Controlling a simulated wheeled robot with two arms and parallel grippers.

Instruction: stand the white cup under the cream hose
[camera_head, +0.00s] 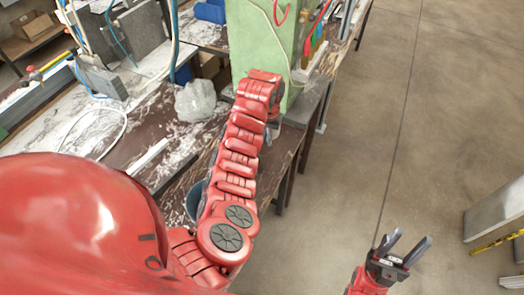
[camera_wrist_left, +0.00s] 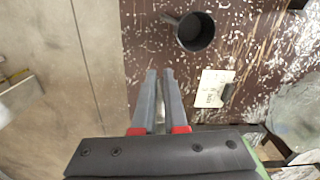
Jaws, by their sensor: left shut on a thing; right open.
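My left gripper (camera_wrist_left: 160,78) shows in the left wrist view with its two grey fingers close together, pointing at the dark bench top. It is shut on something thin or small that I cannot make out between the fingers. A dark round cup-like vessel (camera_wrist_left: 193,32) with a handle at its left stands beyond the fingertips, apart from them. I cannot make out a white cup in either view. A thin cream hose (camera_head: 305,72) hangs at the green machine in the head view; its end is unclear. My right gripper (camera_head: 402,252) is open and empty over the floor.
The green machine (camera_head: 262,40) stands at the bench's far end. A crumpled clear bag (camera_head: 195,100) lies on the paint-flecked bench (camera_head: 125,152); it also shows in the wrist view (camera_wrist_left: 297,112). A white card (camera_wrist_left: 213,88) lies near the fingers. The floor at right is mostly clear.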

